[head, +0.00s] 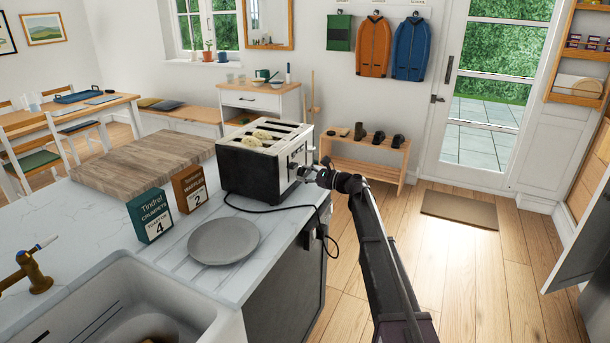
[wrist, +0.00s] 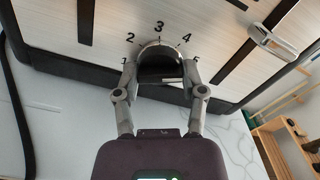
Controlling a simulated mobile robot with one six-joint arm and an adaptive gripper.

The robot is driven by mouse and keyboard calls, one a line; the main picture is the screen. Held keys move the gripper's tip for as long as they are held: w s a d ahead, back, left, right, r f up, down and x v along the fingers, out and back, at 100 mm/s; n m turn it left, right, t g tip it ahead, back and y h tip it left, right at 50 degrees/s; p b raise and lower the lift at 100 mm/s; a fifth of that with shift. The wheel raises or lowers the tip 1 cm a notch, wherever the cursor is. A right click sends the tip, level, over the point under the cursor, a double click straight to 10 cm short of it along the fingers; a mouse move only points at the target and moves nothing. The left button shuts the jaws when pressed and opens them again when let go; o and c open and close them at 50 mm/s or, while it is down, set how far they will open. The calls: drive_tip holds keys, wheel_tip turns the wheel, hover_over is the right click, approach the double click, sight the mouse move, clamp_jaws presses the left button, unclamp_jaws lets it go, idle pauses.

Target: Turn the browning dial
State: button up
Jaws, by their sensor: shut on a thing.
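The toaster (head: 250,166) stands on the white counter, with bread-like slices (head: 262,136) in its top slots. Its control face fills the upper part of the wrist view. The browning dial (wrist: 160,48) is round and dark with a light rim, and numbers from 2 to 4 show clearly around it. A pointer mark on the rim lies near the 3. My gripper (wrist: 160,72) is shut on the dial, one finger on each side. In the head view my gripper (head: 308,173) reaches the toaster's right end from the right.
A green box (head: 150,216) marked 4 and a brown box (head: 189,188) marked 2 stand left of the toaster. A grey plate (head: 223,241) lies in front, and a black cord (head: 270,209) runs along the counter. A wooden board (head: 145,163) lies behind the boxes.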

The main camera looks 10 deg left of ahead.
drive_tip(key=n, duration=0.4)
drive_tip(key=shift+a+n, duration=0.1)
drive_tip(key=shift+n, duration=0.2)
drive_tip(key=shift+r+n, duration=0.1)
drive_tip(key=shift+n, duration=1.8)
drive_tip(key=o, duration=1.2)
drive_tip(key=shift+c, duration=0.2)
drive_tip(key=v, duration=1.2)
